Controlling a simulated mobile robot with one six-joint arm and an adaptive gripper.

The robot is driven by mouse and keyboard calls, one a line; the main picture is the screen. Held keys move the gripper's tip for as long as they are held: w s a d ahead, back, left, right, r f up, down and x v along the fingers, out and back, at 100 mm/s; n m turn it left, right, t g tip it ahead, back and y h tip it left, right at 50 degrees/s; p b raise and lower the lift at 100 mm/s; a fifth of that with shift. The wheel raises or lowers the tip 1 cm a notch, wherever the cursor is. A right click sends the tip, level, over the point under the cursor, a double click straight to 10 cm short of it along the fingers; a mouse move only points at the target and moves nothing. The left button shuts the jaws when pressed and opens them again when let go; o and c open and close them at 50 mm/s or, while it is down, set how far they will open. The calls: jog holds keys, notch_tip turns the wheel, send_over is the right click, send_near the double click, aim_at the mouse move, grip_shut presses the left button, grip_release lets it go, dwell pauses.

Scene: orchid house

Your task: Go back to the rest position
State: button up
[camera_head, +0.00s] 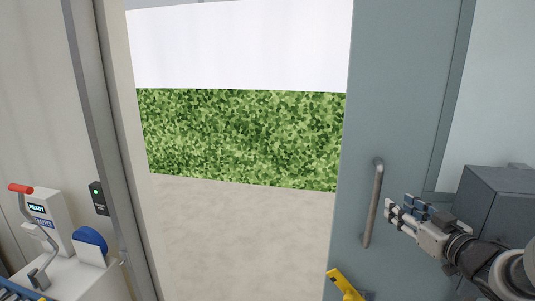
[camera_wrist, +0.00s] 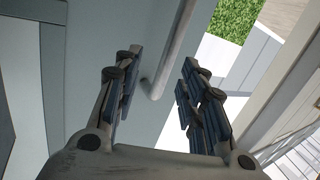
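My gripper (camera_head: 398,211) is at the right in the head view, just right of a vertical grey bar handle (camera_head: 373,204) on a grey-blue door (camera_head: 390,90). In the wrist view my gripper (camera_wrist: 158,98) has its two blue-padded fingers spread well apart. Nothing is held between them. The handle (camera_wrist: 172,50) shows beyond the fingertips, its end bent towards the door. No finger is seen closed around it. The door stands at the right side of an open doorway.
Through the doorway lie a pale floor (camera_head: 230,235) and a green leafy hedge (camera_head: 240,135). At lower left is a machine with a red-knobbed crank (camera_head: 20,188) and a blue-and-white piece (camera_head: 90,245). A yellow object (camera_head: 345,284) is at the bottom. A dark grey box (camera_head: 495,205) stands at right.

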jog(key=s+a+m+g+h+b, duration=0.35)
jog(key=a+h, duration=0.25)
jog(key=a, duration=0.2)
jog(key=s+a+f+g+y, duration=0.1)
jog(key=s+a+f, duration=0.3)
jog(key=s, duration=0.5)
jog(key=s+a+f+g+y+b, duration=0.1)
jog(key=s+a+f+g, duration=0.3)
jog(key=s, duration=0.5)
jog(key=s+a+f+g+y, duration=0.1)
jog(key=s+a+f+g, duration=0.2)
jog(key=s, duration=0.6)
notch_tip(320, 180, down, 3)
jog(key=shift+s+a+r+b, duration=0.15)
jog(key=shift+s+a+b, duration=0.2)
jog(key=shift+a, duration=0.65)
